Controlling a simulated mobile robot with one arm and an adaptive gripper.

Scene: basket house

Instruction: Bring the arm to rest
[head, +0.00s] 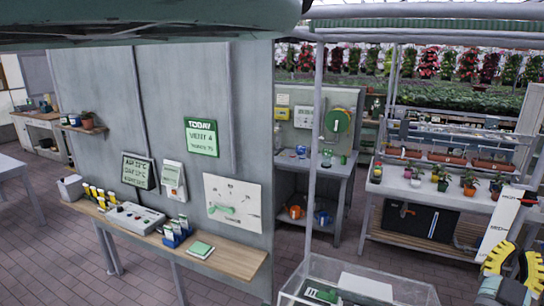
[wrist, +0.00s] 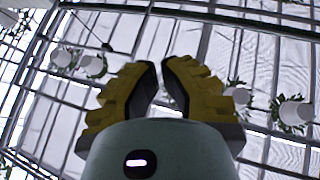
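My gripper (head: 521,248) is at the lower right edge of the head view, partly cut off by the frame. Its yellow ridged fingers point upward. In the wrist view the two fingers (wrist: 160,66) lean together and their tips nearly meet, with nothing between them. The gripper is empty and touches nothing that I can see. Behind it in the wrist view are roof bars and hanging white pots (wrist: 296,111).
A clear-walled bin (head: 360,284) stands low in front, left of my gripper. A potting bench (head: 450,196) with plants is behind. A grey partition (head: 100,100) with a wooden shelf (head: 235,263) fills the left. A thin post (head: 315,150) stands mid-view.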

